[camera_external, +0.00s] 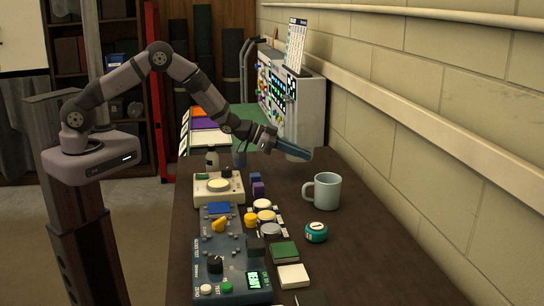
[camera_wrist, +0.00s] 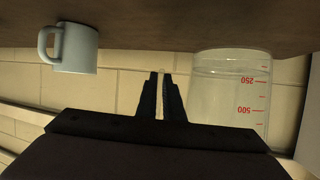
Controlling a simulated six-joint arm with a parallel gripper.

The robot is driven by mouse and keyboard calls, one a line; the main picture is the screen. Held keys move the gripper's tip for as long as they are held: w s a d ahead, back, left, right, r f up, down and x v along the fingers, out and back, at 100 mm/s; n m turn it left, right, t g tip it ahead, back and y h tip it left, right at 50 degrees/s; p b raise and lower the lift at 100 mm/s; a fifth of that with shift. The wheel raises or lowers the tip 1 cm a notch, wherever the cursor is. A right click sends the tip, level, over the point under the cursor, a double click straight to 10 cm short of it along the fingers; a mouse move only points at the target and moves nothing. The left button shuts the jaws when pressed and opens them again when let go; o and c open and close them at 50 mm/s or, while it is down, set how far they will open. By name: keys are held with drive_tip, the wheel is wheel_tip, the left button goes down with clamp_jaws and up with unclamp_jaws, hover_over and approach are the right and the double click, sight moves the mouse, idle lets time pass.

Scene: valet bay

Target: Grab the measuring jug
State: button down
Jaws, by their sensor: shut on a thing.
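The measuring jug (camera_wrist: 229,98) is clear with red 250 and 500 marks, and stands large at the right of the wrist view. In the external view only a pale part of it (camera_external: 298,159) shows under my gripper (camera_external: 294,149). My gripper also shows in the wrist view (camera_wrist: 160,96), its dark fingers close together beside the jug's body. A thin pale strip between them looks like part of the jug, probably its handle. I cannot tell whether the jug is clear of the table.
A pale blue mug (camera_external: 325,191) stands nearer on the dark table (camera_external: 375,260), with a teal round tin (camera_external: 316,232) in front of it. A control panel (camera_external: 229,250) and several small blocks lie at the left. The white, button-covered unit (camera_external: 300,105) stands behind. The wall runs along the right.

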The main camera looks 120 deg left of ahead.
sight(302, 135)
drive_tip(key=shift+r+b, duration=0.5)
drive_tip(key=shift+r, duration=2.4)
drive_tip(key=shift+r, duration=0.1)
